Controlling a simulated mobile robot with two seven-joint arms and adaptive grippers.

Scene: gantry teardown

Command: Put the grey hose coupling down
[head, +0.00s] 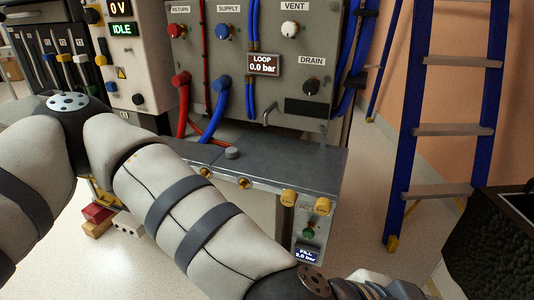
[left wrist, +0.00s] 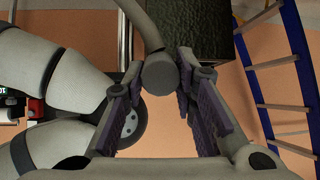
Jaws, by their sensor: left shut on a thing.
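The grey hose coupling (left wrist: 158,75) is between the fingertips of my left gripper (left wrist: 159,84) in the left wrist view, its round end facing the camera. A grey hose runs up from it out of the top of the picture. My left gripper is shut on the coupling, off the floor. In the head view my left arm reaches across to the lower right, and the gripper end (head: 390,288) is cut off by the bottom edge. The coupling cannot be made out there. My right gripper is in neither view.
A grey bench (head: 290,165) stands below the panel (head: 220,50), with a small grey knob-like piece (head: 232,152) and brass fittings at its front edge. A blue ladder (head: 445,130) and a dark, rough-sided container (head: 500,235) stand at right. Pale floor is open between.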

